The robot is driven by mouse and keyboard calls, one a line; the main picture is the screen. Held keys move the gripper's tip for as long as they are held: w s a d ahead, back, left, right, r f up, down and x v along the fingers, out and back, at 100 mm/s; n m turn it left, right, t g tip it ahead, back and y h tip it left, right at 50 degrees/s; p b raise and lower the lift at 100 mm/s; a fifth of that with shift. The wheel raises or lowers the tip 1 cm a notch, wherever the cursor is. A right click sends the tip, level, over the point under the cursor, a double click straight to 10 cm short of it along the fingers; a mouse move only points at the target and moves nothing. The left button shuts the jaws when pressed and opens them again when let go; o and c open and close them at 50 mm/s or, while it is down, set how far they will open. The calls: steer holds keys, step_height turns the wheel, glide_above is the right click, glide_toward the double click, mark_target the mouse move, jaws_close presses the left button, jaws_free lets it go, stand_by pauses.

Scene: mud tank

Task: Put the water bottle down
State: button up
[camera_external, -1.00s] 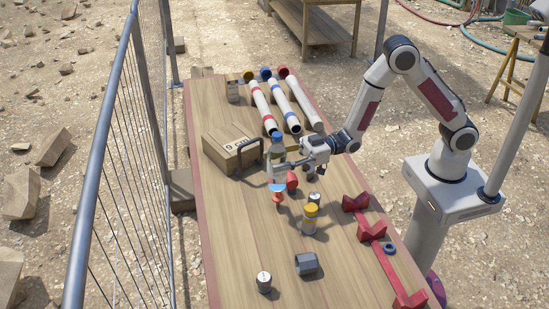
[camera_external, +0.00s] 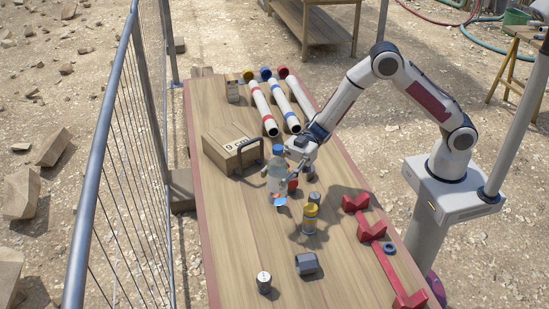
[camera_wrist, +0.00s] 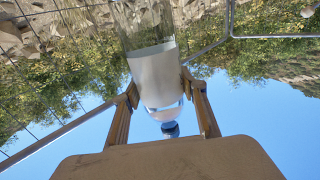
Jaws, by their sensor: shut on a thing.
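The water bottle (camera_external: 274,187) is clear, with a blue cap and a white label. It is roughly upright over the middle of the wooden table (camera_external: 262,250), left of my arm. My gripper (camera_external: 290,172) is shut on it from the right. In the wrist view the bottle (camera_wrist: 158,75) lies between the two fingers (camera_wrist: 160,90), with its cap toward the bottom of the picture. The bottle's base falls outside the wrist view. I cannot tell for sure whether the base touches the table.
A cardboard box (camera_external: 228,150) stands behind on the left. Red holders (camera_external: 370,229) lie at right, pipes (camera_external: 264,110) at the back. The front-left table is clear.

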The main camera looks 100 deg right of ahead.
steer(key=s+a+n+g+y, duration=0.2)
steer(key=a, duration=0.1)
steer(key=shift+f+g, duration=0.3)
steer(key=shift+f, duration=0.05)
steer(key=shift+f, duration=0.15)
step_height(320, 180, down, 6)
stand_by(0.7)
steer(key=shift+f, duration=1.85)
steer(key=shift+f, duration=0.15)
steer(key=o, duration=1.6)
